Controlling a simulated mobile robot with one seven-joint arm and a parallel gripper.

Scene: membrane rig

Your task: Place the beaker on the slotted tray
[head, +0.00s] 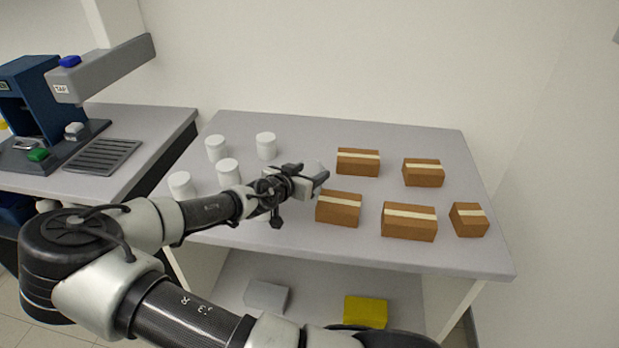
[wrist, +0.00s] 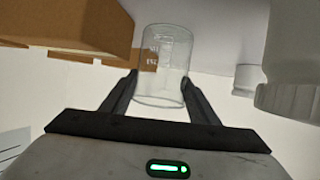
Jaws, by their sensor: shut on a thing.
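In the wrist view a clear glass beaker (wrist: 165,68) with printed graduations stands between the two fingers of my gripper (wrist: 160,88). The gripper is shut on it. In the head view my gripper (head: 305,180) is over the right table, between the white jars and the brown boxes. The beaker (head: 315,170) shows there only faintly, partly hidden by the gripper. I cannot tell whether it touches the table top. The dark slotted tray (head: 103,156) lies on the left counter, below the grey arm marked TAP, and looks empty.
Several white jars (head: 266,145) stand left of my gripper. Several brown boxes (head: 358,161) stand to its right, one close by. A gap separates the counter and table (head: 440,262).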

